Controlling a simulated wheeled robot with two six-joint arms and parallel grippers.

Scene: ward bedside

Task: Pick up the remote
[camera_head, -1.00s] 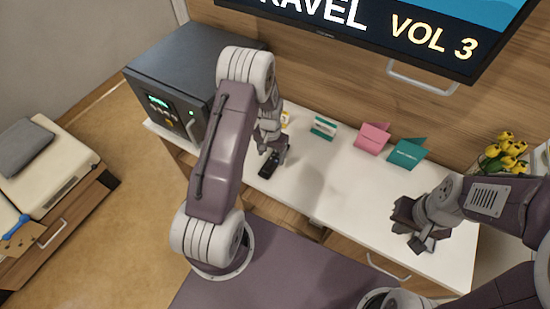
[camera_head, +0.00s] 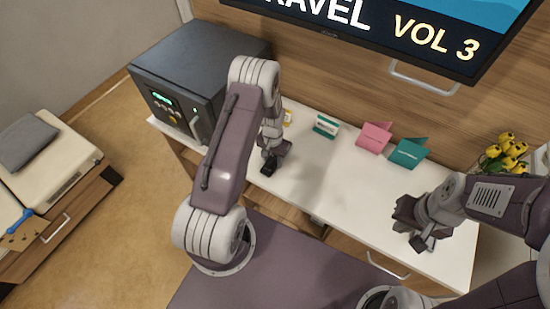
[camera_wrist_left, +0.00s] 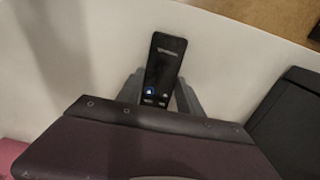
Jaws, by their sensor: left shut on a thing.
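The remote (camera_wrist_left: 163,66) is a slim black handset with a few lit marks. In the left wrist view it stands out between the two grey fingers of my left gripper (camera_wrist_left: 158,92), which is shut on it. In the head view my left gripper (camera_head: 271,161) is low at the left part of the white counter, and its fingers hide most of the remote. I cannot tell whether the remote still touches the counter. My right gripper (camera_head: 414,233) is over the counter's right part, away from the remote; its jaw opening is unclear.
A dark safe-like box (camera_head: 195,75) stands at the left end of the white counter (camera_head: 335,190). A small green-and-white card (camera_head: 326,126), a pink card (camera_head: 375,137) and a teal card (camera_head: 408,152) stand along the back. Yellow flowers (camera_head: 506,155) are at the right, below the screen (camera_head: 400,30).

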